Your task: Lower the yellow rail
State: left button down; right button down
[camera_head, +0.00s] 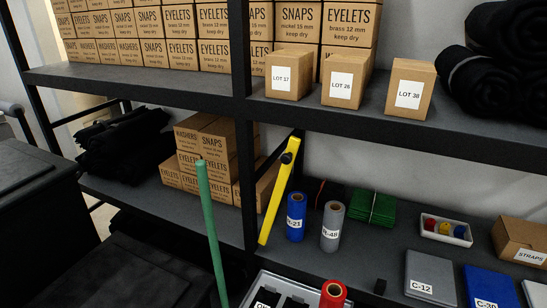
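The yellow rail (279,195) is a flat yellow bar right of the black shelf post. It stands steeply tilted, its upper end leaning right and its lower end near the front of the lower shelf. A dark round knob or pivot (287,158) sits on it near the top. I cannot tell from this view how its ends are fixed. Neither of my grippers shows in the head view.
A green pole (211,230) stands in front of the shelf, left of the rail. Blue (295,219) and grey (332,228) rolls stand close to its right. Stacked cartons (205,152) fill the lower shelf behind. A red roll (333,294) is at the bottom.

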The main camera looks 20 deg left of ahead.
aim_at(287, 160)
jog(key=i+j+u, duration=0.1)
jog(key=u, duration=0.25)
jog(key=i+j+u, duration=0.15)
jog(key=u, duration=0.2)
jog(key=i+j+u, duration=0.1)
jog(key=u, duration=0.25)
jog(key=i, duration=0.05)
